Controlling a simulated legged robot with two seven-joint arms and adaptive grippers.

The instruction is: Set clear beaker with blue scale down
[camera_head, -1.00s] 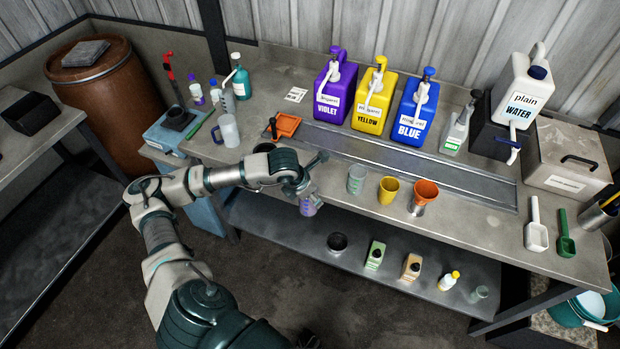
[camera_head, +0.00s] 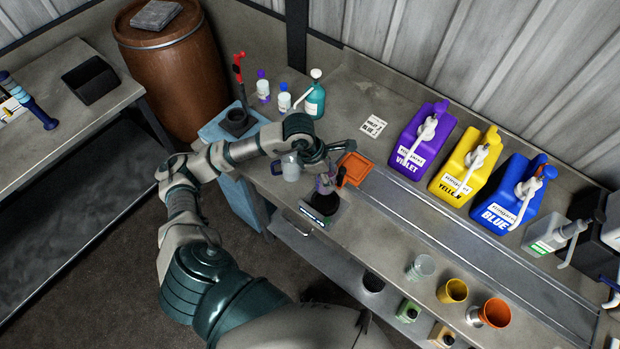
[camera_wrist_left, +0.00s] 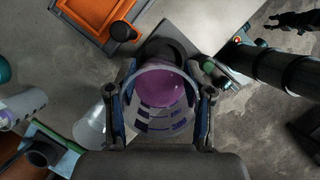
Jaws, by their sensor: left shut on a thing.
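My left gripper (camera_head: 326,182) is shut on the clear beaker with blue scale (camera_wrist_left: 160,104). Violet liquid shows inside it in the left wrist view, with the fingers on both sides of its wall. In the head view only a small violet part of the beaker (camera_head: 324,185) shows below the wrist. It is over a dark device with a light front panel (camera_head: 313,221) near the bench's front edge. I cannot tell whether its base touches the device. A dark shape at the bottom of the head view may be my right gripper (camera_head: 364,322); its fingers are unclear.
An orange tray (camera_head: 356,168) lies just right of the left gripper, and a clear jug (camera_head: 290,168) stands left. Violet (camera_head: 417,145), yellow (camera_head: 464,170) and blue (camera_head: 510,198) canisters line the back. Several cups, including a yellow one (camera_head: 453,291), stand at front right.

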